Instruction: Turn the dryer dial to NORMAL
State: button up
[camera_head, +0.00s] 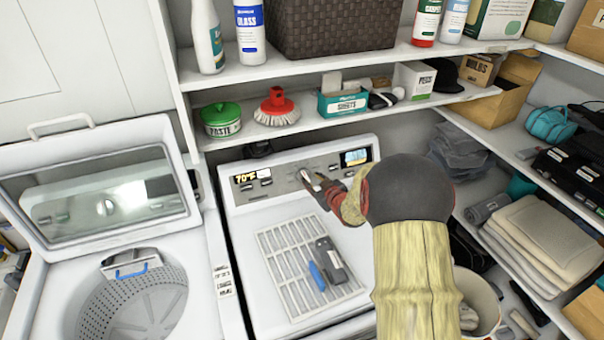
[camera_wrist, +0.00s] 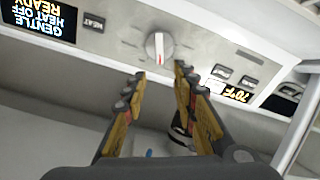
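The dryer (camera_head: 236,222) is white with a grey control panel. In the head view my gripper (camera_head: 318,186) is at the panel's middle and partly covers the dial area.
A display reading GENTLE, HEAT OFF, READY (camera_wrist: 40,17) and one showing 70°F (camera_wrist: 238,93) flank the dial, upside down. A vent grille (camera_head: 285,262) with a dark tool (camera_head: 329,262) lies on the dryer top. A loaded shelf (camera_head: 250,131) hangs above; an open washer (camera_head: 52,290) stands left.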

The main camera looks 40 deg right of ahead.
aim_at(304, 172)
jog(key=x, duration=0.7)
jog(key=shift+w+f+b, duration=0.1)
jog(key=shift+w+b, duration=0.3)
jog(key=c, duration=0.3)
jog(key=c, duration=0.4)
grip_shut()
